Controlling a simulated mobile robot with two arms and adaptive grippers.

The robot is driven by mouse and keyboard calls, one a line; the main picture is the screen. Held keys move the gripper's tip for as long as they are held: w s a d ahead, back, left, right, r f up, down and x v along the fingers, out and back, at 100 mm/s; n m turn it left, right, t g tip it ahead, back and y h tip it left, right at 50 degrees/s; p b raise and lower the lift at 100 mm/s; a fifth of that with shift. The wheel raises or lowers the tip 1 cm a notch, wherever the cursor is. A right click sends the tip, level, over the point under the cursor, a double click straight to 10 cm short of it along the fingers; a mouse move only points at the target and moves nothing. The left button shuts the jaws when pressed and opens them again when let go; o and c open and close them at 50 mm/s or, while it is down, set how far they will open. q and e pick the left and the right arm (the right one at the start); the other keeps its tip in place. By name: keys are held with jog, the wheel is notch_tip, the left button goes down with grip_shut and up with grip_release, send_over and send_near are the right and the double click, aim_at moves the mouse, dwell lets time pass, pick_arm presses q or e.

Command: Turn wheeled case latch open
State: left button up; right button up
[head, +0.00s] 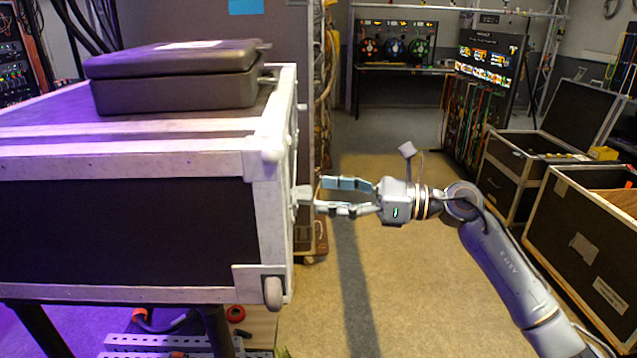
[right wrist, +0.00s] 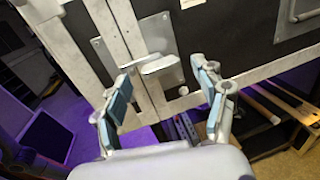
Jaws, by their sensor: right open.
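The wheeled case (head: 120,215) is black with worn silver edges and fills the left of the head view. In the right wrist view its latch (right wrist: 158,64), a pale handle on a metal plate, sits across the seam between two edge strips. In the head view the latch side is seen edge-on. My right gripper (head: 321,195) faces that side from the right, fingertips close to it. In the right wrist view the open blue-padded fingers (right wrist: 160,88) stand on either side of the latch, apart from it as far as I can tell. My left gripper is out of view.
A dark small case (head: 175,92) lies on top of the wheeled case. Open road cases (head: 580,235) stand along the right. The carpeted floor (head: 400,300) between is clear. A perforated metal bar (head: 160,342) lies below the wheeled case.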

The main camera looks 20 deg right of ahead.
jog(key=shift+x, duration=1.15)
jog(key=c, duration=1.1)
jog(key=shift+c, duration=0.2)
